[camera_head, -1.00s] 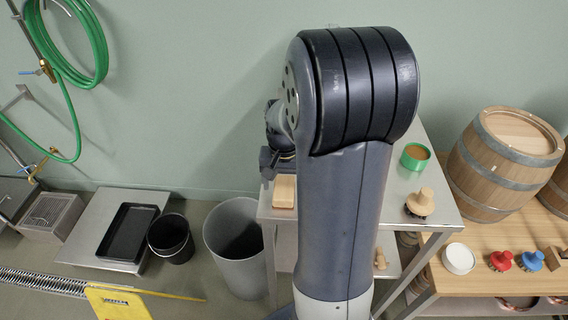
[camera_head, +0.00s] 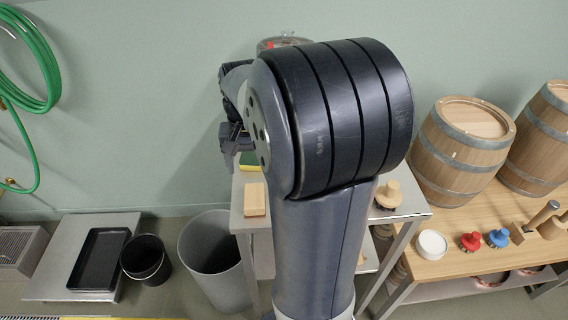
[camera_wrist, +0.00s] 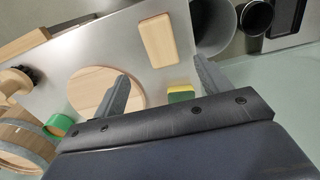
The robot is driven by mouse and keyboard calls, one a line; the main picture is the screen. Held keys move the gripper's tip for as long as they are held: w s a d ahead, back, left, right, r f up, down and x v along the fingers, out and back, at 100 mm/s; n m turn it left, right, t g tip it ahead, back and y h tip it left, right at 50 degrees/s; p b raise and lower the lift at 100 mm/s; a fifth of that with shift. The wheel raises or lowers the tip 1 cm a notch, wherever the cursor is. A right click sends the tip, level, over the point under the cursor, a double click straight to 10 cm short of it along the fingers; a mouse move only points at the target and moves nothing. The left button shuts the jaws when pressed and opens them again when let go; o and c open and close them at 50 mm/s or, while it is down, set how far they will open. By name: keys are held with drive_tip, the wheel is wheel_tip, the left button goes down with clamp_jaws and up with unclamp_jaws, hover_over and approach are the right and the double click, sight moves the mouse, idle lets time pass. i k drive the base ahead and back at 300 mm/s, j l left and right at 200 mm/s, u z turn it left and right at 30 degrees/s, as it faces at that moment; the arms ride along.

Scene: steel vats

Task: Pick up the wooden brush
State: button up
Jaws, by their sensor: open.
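The wooden brush (camera_head: 388,196), with a pale round knob and dark bristles, stands at the right of the steel table in the head view. In the wrist view it shows at the left (camera_wrist: 16,80), well to the left of my gripper (camera_wrist: 160,66). My gripper is open and empty, above the steel table, with the two fingers apart. In the head view my gripper (camera_head: 229,142) is at the far left side of the table, mostly hidden by my arm.
A wooden block (camera_wrist: 158,40), a round board (camera_wrist: 92,88), a yellow-green sponge (camera_wrist: 181,94) and a green tin (camera_wrist: 60,125) are on the steel table (camera_wrist: 105,40). Barrels (camera_head: 463,150) and red and blue brushes (camera_head: 471,241) are on the wooden table at right.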

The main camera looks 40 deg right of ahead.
sight(389, 196)
drive_tip(key=z, duration=2.15)
